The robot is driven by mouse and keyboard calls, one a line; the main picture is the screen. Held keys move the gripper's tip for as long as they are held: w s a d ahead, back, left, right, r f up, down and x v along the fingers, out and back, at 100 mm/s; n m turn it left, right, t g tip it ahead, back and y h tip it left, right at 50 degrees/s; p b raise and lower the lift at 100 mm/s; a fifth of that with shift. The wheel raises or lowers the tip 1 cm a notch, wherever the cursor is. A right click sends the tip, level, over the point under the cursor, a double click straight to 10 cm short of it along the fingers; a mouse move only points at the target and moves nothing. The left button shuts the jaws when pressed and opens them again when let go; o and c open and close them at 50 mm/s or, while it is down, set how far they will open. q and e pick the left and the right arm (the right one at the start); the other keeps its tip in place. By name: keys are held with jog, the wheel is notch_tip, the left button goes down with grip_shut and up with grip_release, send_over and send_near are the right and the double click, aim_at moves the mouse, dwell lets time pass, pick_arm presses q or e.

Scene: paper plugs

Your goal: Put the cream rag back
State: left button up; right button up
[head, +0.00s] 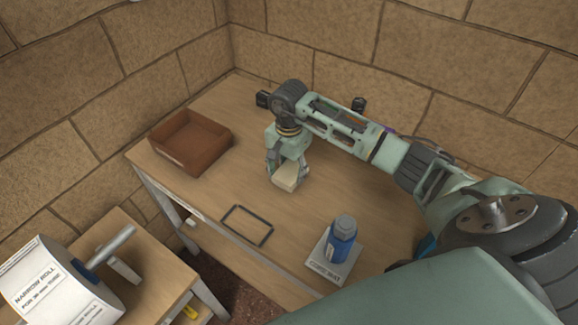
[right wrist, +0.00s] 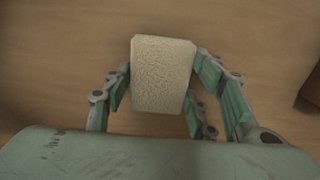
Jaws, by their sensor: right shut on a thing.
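The cream rag (head: 287,177) is a small pale block-like cloth over the middle of the wooden table (head: 330,200). My right gripper (head: 286,172) points down and is shut on it. In the right wrist view the rag (right wrist: 163,75) sits between the fingers of the gripper (right wrist: 160,92), with its textured top facing the camera. I cannot tell whether the rag touches the table or is held just above it. A thin black rectangular outline (head: 268,233) lies on the table near its front edge, empty inside. My left gripper is not in view.
A brown open box (head: 190,142) stands at the table's left. A blue bottle (head: 341,240) stands on a labelled grey mat (head: 333,269) at the front. Brick walls close the back. Table between box and outline is clear.

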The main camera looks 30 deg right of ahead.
aim_at(289, 172)
jog(key=shift+f, duration=0.1)
jog(key=shift+f+b, duration=0.15)
jog(key=shift+b, duration=0.15)
jog(key=o, duration=1)
jog(key=shift+r, duration=0.25)
jog(key=shift+w+r, duration=0.1)
jog(key=shift+r, duration=0.15)
notch_tip(289, 172, up, 12)
jog(key=b, duration=0.2)
jog(key=shift+f, duration=0.2)
